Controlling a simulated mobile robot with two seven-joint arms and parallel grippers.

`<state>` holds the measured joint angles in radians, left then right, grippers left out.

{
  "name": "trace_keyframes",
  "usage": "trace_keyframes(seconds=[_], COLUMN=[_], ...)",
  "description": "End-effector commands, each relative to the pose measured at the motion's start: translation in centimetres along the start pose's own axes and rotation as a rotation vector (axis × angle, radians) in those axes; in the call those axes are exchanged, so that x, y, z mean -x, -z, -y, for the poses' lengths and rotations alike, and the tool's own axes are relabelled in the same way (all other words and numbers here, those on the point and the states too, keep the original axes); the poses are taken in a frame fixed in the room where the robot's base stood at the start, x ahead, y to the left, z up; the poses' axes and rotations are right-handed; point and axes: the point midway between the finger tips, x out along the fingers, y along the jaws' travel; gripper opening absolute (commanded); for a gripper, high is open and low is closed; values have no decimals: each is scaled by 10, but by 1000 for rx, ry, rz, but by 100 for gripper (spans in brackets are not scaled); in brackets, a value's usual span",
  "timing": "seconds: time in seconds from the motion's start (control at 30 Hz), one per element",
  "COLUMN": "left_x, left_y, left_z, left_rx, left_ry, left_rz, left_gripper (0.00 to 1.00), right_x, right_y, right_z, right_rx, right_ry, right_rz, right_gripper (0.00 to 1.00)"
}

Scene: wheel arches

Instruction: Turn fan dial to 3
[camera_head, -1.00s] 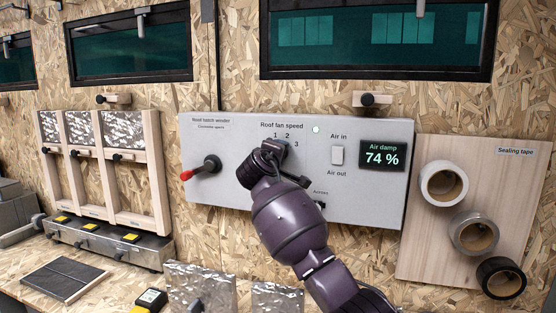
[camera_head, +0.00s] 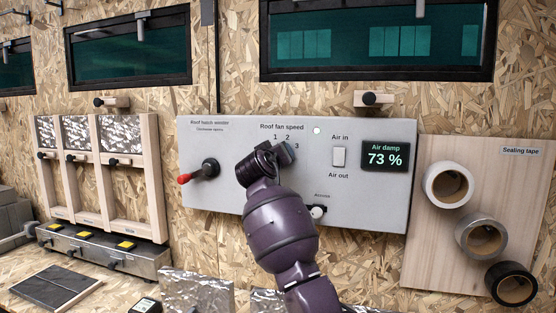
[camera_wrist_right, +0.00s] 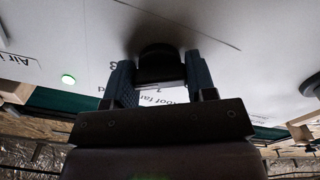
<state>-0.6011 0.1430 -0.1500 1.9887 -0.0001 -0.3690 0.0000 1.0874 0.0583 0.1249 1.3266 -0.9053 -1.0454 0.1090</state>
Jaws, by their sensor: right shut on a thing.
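The grey control panel (camera_head: 370,205) on the wall carries the "Roof fan speed" scale, with 1, 2 and 3 legible. The fan dial is mostly hidden behind my right gripper (camera_head: 279,155) in the head view. In the right wrist view the black fan dial (camera_wrist_right: 158,62) sits between the two fingers of my right gripper (camera_wrist_right: 160,82), which is shut on it. The number the dial points to cannot be told. My left gripper is not in view.
A red-tipped hatch lever (camera_head: 197,172) is left of my gripper. An air switch (camera_head: 339,157) and a damp display (camera_head: 385,156) reading 73 % are to the right. A lower knob (camera_head: 318,211) sits close beside my forearm. Tape rolls (camera_head: 448,184) hang farther right.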

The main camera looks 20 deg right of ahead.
Motion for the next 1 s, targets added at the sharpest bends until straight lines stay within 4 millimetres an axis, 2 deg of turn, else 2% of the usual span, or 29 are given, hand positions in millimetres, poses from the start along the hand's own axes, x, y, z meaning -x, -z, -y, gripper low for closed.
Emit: trace_keyframes(seconds=[0.6, 0.63, 0.8, 1.0], left_x=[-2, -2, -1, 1], left_y=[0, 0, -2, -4], left_z=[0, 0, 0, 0], left_rx=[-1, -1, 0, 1], left_ry=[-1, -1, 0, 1], left_rz=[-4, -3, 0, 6], left_gripper=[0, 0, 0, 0], right_x=[0, 0, 0, 0], right_y=[-2, -2, -1, -1], right_z=[2, 2, 1, 0], right_rx=[-43, -43, -43, -42], right_ry=[2, 2, 2, 1], right_rz=[4, 5, 3, 1], right_gripper=[27, 53, 77, 77])
